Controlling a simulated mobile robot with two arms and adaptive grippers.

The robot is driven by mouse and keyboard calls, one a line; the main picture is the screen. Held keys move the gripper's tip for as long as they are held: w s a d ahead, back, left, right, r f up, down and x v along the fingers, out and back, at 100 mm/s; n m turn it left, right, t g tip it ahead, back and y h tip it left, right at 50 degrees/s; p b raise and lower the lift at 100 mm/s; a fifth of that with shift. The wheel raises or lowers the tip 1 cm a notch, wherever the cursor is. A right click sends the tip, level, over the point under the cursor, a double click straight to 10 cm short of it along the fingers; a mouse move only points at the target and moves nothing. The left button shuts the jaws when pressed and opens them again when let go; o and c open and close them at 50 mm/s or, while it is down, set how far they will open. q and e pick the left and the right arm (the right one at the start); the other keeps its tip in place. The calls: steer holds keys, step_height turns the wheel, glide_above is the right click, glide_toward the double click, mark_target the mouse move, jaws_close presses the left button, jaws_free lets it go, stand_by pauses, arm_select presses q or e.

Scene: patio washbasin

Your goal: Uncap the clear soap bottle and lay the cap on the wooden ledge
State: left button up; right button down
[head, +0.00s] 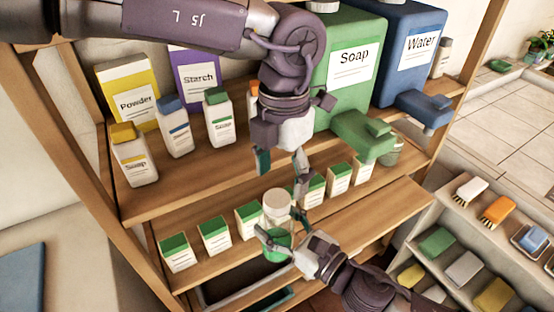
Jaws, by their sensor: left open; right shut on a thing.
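The clear soap bottle (278,243) stands out in front of the lower shelf row, roughly upright, with green liquid in it. A pale cap (277,198) is on its top. My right gripper (281,226) comes in from the lower right and is shut on the bottle, its fingers on either side below the cap. My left gripper (281,165) is open and empty, pointing down above the cap and apart from it. A bare wooden ledge (375,218) runs to the right of the bottle. The bottle's base is hard to make out.
Several green-topped soap boxes (215,235) line the lower shelf close behind the bottle. Above stand small bottles, a Powder box (130,95), a green Soap container (350,60) and a blue Water container (415,50). A side rack (470,225) holds brushes and sponges.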

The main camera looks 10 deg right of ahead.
mark_target(277, 198)
arm_select(q)
steer(key=m, duration=0.4)
steer(key=shift+w+a+r+m, duration=0.15)
steer(key=shift+w+r+m, duration=0.15)
steer(key=shift+r, duration=0.1)
steer(key=m, duration=0.3)
steer(key=shift+w+a+r+t, duration=0.15)
steer(key=shift+w+r+t, duration=0.1)
steer(key=shift+t, duration=0.05)
steer(key=shift+f, duration=0.2)
step_height(277, 198, down, 8)
steer(key=shift+r, duration=0.25)
steer(key=shift+c, duration=0.2)
steer(key=c, duration=1.2)
steer(key=shift+o, duration=0.2)
steer(key=n, duration=0.5)
steer(key=shift+n, duration=0.3)
steer(key=shift+r, duration=0.15)
